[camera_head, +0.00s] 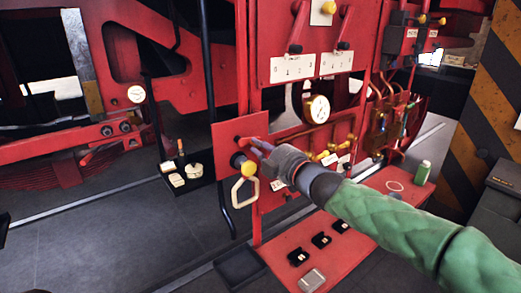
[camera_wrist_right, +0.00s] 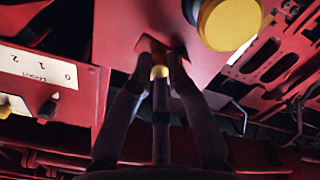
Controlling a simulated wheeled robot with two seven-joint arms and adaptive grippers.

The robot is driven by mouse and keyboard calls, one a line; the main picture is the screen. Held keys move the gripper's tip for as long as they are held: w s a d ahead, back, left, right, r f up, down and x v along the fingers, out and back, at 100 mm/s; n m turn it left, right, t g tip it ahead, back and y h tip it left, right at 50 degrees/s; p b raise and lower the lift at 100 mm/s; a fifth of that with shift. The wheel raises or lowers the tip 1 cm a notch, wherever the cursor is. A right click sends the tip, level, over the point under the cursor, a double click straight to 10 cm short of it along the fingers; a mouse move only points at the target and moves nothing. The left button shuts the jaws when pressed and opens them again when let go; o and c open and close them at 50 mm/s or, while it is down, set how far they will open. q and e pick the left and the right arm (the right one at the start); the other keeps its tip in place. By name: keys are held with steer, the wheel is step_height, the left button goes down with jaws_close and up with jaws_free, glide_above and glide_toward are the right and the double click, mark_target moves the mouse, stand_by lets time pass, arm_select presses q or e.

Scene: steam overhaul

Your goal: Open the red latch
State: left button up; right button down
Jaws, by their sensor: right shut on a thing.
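The red latch (camera_head: 246,142) is on a square red plate (camera_head: 226,150) on the front of the red machine, near the middle of the head view. My right gripper (camera_head: 258,147) reaches it from the right and is shut on it. In the right wrist view, the fingertips (camera_wrist_right: 162,57) close around a small red part against the red plate (camera_wrist_right: 205,60). The fingers hide most of the latch. My left gripper is not in view.
A yellow knob (camera_head: 248,168) and a pale loop handle (camera_head: 244,192) sit just below my right gripper. A gauge (camera_head: 317,109) and yellow valves are to the right. A red low shelf (camera_head: 345,257) holds small black blocks and a green bottle (camera_head: 422,172). The floor at lower left is clear.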

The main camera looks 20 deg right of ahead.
stand_by(0.4)
steer(key=c, duration=1.2)
jaws_free()
steer(key=shift+s+d, duration=0.1)
steer(key=v, duration=1.1)
steer(key=shift+s, duration=0.4)
